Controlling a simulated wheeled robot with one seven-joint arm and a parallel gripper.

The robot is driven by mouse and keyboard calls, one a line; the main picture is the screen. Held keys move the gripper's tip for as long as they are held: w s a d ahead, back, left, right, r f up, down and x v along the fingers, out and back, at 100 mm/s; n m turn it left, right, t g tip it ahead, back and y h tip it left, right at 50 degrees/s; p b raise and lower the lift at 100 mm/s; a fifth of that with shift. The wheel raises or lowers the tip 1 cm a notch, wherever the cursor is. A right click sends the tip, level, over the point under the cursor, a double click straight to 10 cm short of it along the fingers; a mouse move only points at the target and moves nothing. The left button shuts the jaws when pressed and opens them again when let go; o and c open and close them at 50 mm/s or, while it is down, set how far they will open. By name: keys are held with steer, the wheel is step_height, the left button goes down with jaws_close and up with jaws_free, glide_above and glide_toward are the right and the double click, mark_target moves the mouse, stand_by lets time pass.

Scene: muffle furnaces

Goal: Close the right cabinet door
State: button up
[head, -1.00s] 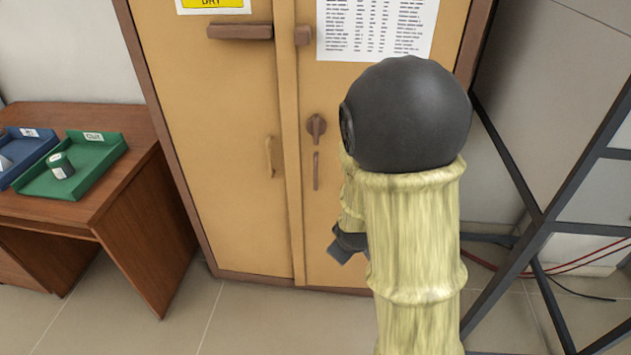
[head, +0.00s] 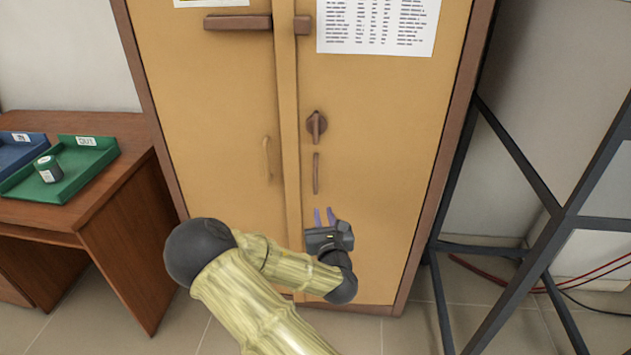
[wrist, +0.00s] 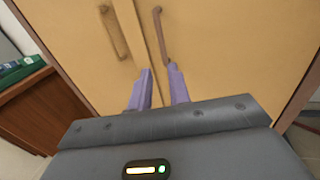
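The right cabinet door (head: 390,140) is tan, with a brown vertical handle (head: 316,174) and a round knob above it. It looks flush beside the left door (head: 220,110), with no clear gap showing. My gripper (head: 324,214) is in front of the right door, just below its handle, with the purple fingers pointing up and apart. In the wrist view the fingers (wrist: 161,88) are open and empty, and the right door's handle (wrist: 162,36) lies just past their tips. I cannot tell if the fingers touch the door.
A dark metal frame (head: 510,140) stands close at the right. Some tiled floor is clear in front of the cabinet.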

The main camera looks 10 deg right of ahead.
mark_target(316, 178)
steer(key=w, duration=1.1)
steer(key=w+d, duration=0.1)
steer(key=w, duration=0.5)
steer(key=shift+w, duration=0.2)
jaws_close()
